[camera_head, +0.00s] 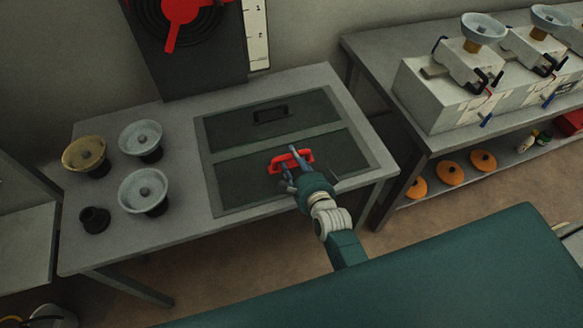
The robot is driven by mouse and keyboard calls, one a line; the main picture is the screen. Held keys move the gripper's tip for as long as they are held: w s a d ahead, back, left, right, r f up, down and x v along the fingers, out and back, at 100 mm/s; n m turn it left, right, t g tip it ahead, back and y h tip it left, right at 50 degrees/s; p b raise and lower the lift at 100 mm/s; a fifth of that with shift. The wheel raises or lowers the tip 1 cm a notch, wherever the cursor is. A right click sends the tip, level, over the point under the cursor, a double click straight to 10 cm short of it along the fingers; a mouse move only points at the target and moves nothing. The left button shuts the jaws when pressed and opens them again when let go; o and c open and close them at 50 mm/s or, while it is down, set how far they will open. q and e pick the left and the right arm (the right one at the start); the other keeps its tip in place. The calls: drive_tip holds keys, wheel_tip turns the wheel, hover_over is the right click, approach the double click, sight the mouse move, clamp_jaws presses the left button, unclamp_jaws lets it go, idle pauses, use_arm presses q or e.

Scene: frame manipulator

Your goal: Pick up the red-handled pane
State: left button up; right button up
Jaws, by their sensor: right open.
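The pane (240,181) is a dark flat panel with a red handle (291,160) on its top. It lies in the front half of a grey frame on the table. A second dark pane (225,124) with a black handle (270,114) lies behind it. My right gripper (289,170) is open at the red handle, its fingers close to it on the near side. Whether the fingers touch the handle I cannot tell. My left gripper is not in view.
Several bowl-shaped parts, one yellow (84,154), stand on the table's left side with a small black piece (94,219). A dark upright panel with a red pointer (178,22) stands at the back. A second table with white machines (438,95) is at right.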

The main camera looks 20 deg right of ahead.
drive_tip(key=shift+b+x, duration=0.65)
drive_tip(key=shift+x, duration=0.8)
drive_tip(key=shift+s, duration=0.1)
drive_tip(key=shift+c, duration=0.5)
clamp_jaws()
drive_tip(key=shift+r, duration=0.25)
drive_tip(key=shift+r, duration=0.1)
